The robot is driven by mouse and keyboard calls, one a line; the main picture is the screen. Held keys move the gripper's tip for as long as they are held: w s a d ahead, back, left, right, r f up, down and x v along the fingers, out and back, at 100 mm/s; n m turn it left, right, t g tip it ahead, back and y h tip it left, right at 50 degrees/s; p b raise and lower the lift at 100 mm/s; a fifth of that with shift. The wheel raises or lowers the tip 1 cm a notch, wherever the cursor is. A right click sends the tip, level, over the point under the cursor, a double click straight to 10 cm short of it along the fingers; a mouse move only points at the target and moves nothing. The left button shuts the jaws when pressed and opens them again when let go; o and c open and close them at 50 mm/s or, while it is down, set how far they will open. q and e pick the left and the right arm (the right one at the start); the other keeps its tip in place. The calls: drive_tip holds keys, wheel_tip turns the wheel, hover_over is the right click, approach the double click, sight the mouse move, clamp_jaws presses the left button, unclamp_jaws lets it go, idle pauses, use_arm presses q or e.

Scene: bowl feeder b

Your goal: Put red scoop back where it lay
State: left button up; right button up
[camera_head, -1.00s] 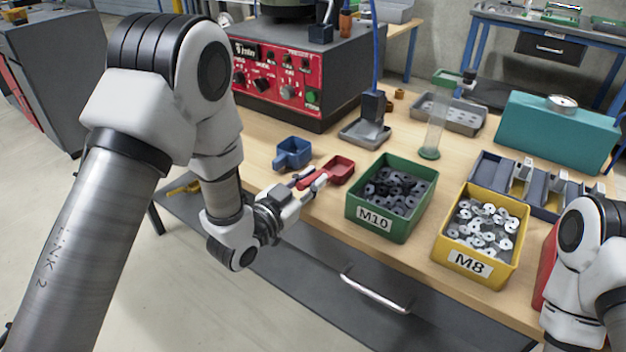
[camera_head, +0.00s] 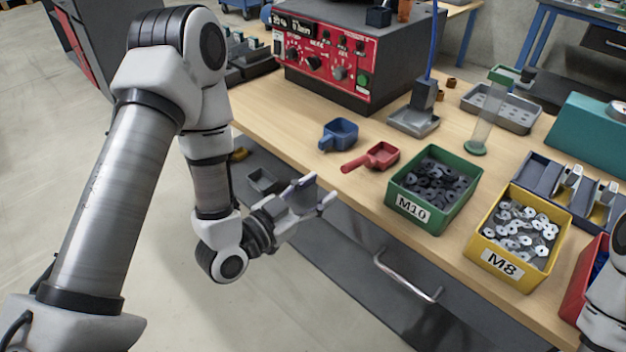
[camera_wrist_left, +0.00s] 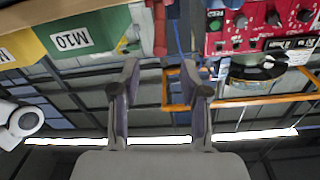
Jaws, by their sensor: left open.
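The red scoop (camera_head: 381,156) lies on the wooden workbench between the blue scoop (camera_head: 340,134) and the green M10 bin (camera_head: 433,219). Its handle points left, toward the bench's front edge. My left gripper (camera_head: 318,192) is open and empty. It is in front of the bench edge, apart from the scoop. In the left wrist view my left gripper's two fingers (camera_wrist_left: 160,88) stand apart with nothing between them. My right gripper is not in view; only part of my right arm shows at the lower right edge.
A yellow M8 bin (camera_head: 499,277) with washers stands right of the green bin. A control box with a red panel (camera_head: 318,58) is behind the scoops. A grey stand (camera_head: 416,119) and a clear tube (camera_head: 487,120) stand farther back. The drawer handle (camera_head: 408,277) juts below the bench.

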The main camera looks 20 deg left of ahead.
use_arm(q)
drive_tip(key=s+f+n+g+y, duration=0.1)
drive_tip(key=s+f+g, duration=0.15)
drive_tip(key=f, duration=0.35)
drive_tip(key=s+a+f+n+g+y, duration=0.1)
drive_tip(key=s+f+g, duration=0.15)
drive_tip(key=f, duration=0.25)
drive_tip(key=s+f+n+g+y, duration=0.1)
drive_tip(key=s+f+g, duration=0.15)
drive_tip(key=f, duration=0.35)
drive_tip(key=s+a+f+n+g+y, duration=0.2)
drive_tip(key=s+f+g, duration=0.2)
drive_tip(key=s, duration=0.4)
drive_tip(key=s+a+f+n+g+y, duration=0.1)
drive_tip(key=s+a+f+n+g, duration=0.1)
drive_tip(key=s+f+g, duration=0.3)
drive_tip(key=s+f, duration=0.2)
drive_tip(key=s, duration=0.1)
drive_tip(key=shift+s+y, duration=0.3)
drive_tip(key=shift+y, duration=0.1)
